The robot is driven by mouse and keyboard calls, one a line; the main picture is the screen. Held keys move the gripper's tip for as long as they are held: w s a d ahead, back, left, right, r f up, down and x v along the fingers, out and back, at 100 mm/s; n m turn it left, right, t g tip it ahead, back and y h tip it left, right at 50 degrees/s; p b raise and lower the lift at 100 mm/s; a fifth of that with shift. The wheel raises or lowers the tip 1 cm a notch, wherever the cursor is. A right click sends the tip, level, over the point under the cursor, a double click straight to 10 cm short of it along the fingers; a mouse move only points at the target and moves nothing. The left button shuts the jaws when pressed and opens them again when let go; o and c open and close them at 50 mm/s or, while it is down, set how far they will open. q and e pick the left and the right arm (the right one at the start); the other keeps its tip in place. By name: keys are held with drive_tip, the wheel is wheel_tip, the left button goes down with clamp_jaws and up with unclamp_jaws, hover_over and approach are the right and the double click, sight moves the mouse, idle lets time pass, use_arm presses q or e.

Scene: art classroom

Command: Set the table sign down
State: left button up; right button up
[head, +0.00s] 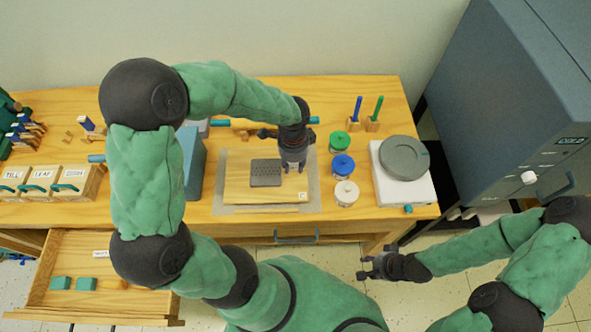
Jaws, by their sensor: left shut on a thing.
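My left gripper (293,167) points down over the right part of the wooden board (240,190) on the worktable. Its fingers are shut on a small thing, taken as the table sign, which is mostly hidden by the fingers. I cannot tell whether it touches the board. A dark grey perforated plate (266,173) lies on the board just left of the fingers. A small white mark (303,196) shows near the board's front right corner. My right gripper (371,266) is open and empty, in front of the table edge and above the floor.
Green, blue (343,166) and white-lidded jars stand right of the board, beside a white scale with a grey disc (404,157). A blue-grey block (193,160) stands left. Labelled boxes (70,184) and an open drawer (95,270) are at far left. A large grey cabinet (500,100) stands right.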

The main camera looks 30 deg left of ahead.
sight(296, 174)
use_arm(q)
drive_tip(key=shift+w+f, duration=0.3)
drive_tip(key=shift+f, duration=0.1)
drive_tip(key=shift+w+f+b, duration=0.2)
drive_tip(key=shift+f+b, duration=0.75)
drive_tip(key=shift+f, duration=0.75)
drive_tip(key=shift+f, duration=0.2)
drive_tip(key=o, duration=0.8)
drive_tip(key=shift+o, duration=0.2)
wheel_tip(296, 174, up, 12)
drive_tip(key=p, duration=0.4)
drive_tip(key=shift+r, duration=0.25)
